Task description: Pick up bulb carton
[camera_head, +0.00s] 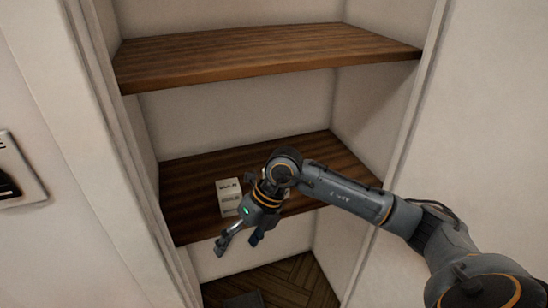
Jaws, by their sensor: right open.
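The bulb carton (229,187) is a small white box with dark lettering. It stands upright on the lower wooden shelf, near the shelf's front edge. My right gripper (238,243) is open, with its fingers pointing down and to the left. In the picture the fingers lie just below the carton, in front of the shelf's edge. The gripper body overlaps the carton's lower right side. I cannot tell whether they touch. My left gripper is not in view.
The lower shelf (190,187) is otherwise mostly bare. An upper wooden shelf (250,55) spans the niche above it and is empty. White niche walls stand close on both sides. A dark flat object (243,300) lies on the wooden floor below.

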